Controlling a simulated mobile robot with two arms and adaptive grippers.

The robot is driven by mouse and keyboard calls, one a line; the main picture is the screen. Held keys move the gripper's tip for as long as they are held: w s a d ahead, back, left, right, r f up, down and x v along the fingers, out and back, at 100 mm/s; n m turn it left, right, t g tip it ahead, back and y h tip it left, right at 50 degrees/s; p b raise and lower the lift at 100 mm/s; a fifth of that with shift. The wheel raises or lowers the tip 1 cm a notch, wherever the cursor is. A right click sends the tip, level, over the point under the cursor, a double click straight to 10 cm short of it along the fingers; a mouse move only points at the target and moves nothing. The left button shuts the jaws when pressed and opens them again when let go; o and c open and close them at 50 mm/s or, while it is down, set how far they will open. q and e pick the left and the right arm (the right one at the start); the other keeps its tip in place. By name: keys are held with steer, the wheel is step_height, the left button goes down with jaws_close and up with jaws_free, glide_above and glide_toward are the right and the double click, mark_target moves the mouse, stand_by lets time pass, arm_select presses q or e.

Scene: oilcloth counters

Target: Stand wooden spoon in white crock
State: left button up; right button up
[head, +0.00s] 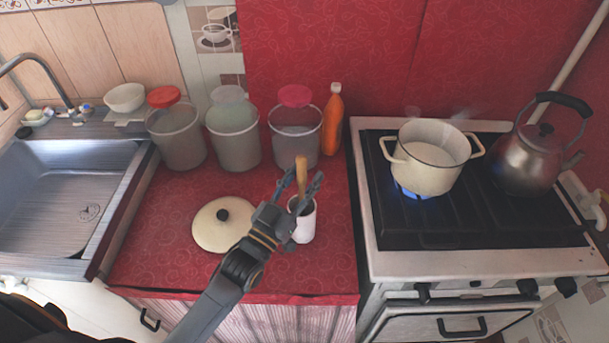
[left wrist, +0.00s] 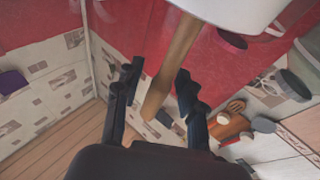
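The white crock (head: 305,222) stands on the red counter near its front right, left of the stove. The wooden spoon (head: 301,172) stands in it, its handle rising above the rim. My left gripper (head: 302,182) is at the handle, above the crock, with its fingers spread to either side. In the left wrist view, the handle (left wrist: 168,75) runs between the open fingers (left wrist: 158,80) from the white crock (left wrist: 225,8), with a clear gap to the left finger. The spoon's lower end is hidden inside the crock. My right gripper is not in view.
A cream lid (head: 210,232) lies left of the crock. Several canisters (head: 233,145) and an orange bottle (head: 333,120) line the back. On the stove, a pot (head: 430,170) steams over a blue flame, beside a kettle (head: 530,160). A sink (head: 60,200) is at left.

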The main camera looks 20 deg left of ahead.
arm_select(q)
steer(key=v, duration=1.1)
steer(key=shift+s+a, duration=0.15)
steer(key=shift+s, duration=0.15)
steer(key=shift+f, duration=0.1)
